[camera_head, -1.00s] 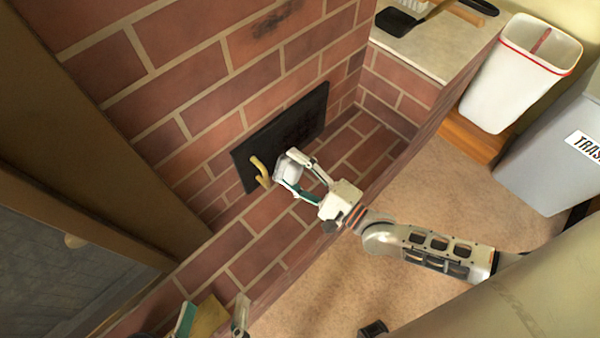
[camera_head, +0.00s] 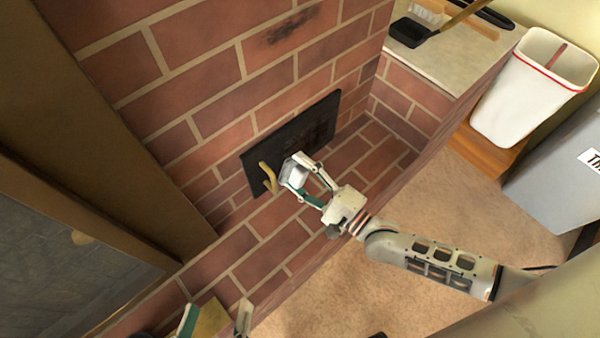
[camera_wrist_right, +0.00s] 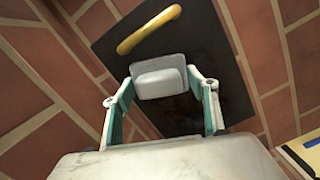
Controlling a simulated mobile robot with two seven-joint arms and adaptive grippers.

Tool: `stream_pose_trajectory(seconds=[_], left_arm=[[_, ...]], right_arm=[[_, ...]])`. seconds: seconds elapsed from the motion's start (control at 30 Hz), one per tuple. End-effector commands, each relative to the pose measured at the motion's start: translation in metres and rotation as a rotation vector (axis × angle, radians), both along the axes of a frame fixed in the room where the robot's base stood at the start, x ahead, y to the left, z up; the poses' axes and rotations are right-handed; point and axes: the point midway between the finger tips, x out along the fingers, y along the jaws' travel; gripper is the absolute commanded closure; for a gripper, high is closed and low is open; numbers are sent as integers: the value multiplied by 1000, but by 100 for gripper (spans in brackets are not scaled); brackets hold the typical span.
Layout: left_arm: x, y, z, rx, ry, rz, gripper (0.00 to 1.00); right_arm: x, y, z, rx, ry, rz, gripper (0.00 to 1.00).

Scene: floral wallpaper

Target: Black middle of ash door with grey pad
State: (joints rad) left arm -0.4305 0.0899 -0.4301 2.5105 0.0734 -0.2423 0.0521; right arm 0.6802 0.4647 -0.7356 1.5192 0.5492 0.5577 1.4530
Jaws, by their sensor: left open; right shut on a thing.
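The ash door (camera_head: 290,135) is a black rectangular panel low in the brick wall, with a yellow curved handle (camera_head: 268,177) near its left end. In the right wrist view the door (camera_wrist_right: 225,75) lies behind the pad, with the handle (camera_wrist_right: 148,30) above it. My right gripper (camera_head: 302,178) is shut on the grey pad (camera_head: 296,169), close to the handle. The pad (camera_wrist_right: 160,82) sits between both fingers over the door; I cannot tell whether it touches. The door surface looks unevenly dark. My left gripper (camera_head: 214,319) is open at the bottom edge, partly cut off.
A yellowish block (camera_head: 208,321) shows between my left fingertips. A brick ledge (camera_head: 265,230) runs below the door. A counter with a dustpan (camera_head: 411,33), a white bin (camera_head: 525,95) and a grey trash bin (camera_head: 565,165) stand right.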

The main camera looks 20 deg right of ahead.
Motion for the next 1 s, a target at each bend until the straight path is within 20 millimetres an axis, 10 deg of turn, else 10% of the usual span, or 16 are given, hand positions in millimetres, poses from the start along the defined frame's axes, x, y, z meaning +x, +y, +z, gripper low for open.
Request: stream_pose_trajectory(seconds=[1.0], left_arm=[[-2, 0, -4, 0, 8, 2, 37]], right_arm=[[16, 5, 1, 0, -2, 1, 59]])
